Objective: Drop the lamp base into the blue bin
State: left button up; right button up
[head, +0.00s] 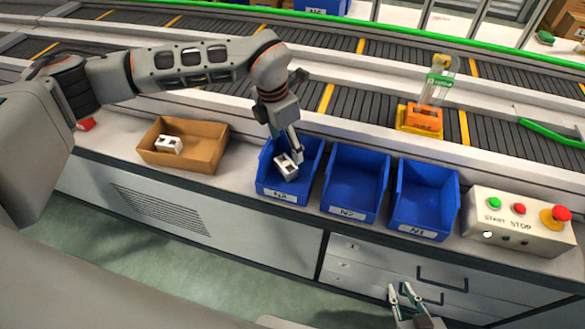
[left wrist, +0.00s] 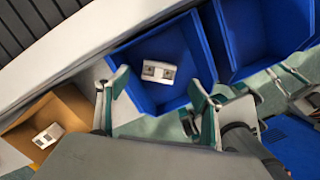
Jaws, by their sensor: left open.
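A white lamp base (head: 286,166) with square openings shows within the leftmost blue bin (head: 273,192), labelled N3. In the left wrist view the lamp base (left wrist: 159,71) appears against the inside of the blue bin (left wrist: 150,104), beyond and between my fingertips. I cannot tell whether it rests on the bin's floor. My left gripper (head: 288,148) points down over this bin, its fingers spread on either side and apart from the lamp base; the fingers also show in the left wrist view (left wrist: 158,95). My right gripper (head: 404,292) is open and empty in front of the counter's drawers.
A cardboard box (head: 205,150) left of the bins holds another white lamp base (head: 168,144). Two empty blue bins (head: 345,212) (head: 418,232) stand to the right, beside a button box (head: 510,238). The conveyor behind carries an orange fixture (head: 424,119).

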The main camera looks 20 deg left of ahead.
pick_arm(q)
notch_tip(320, 180, up, 12)
jog(key=s+a, duration=0.1)
jog(key=shift+s, duration=0.2)
dwell(0.5)
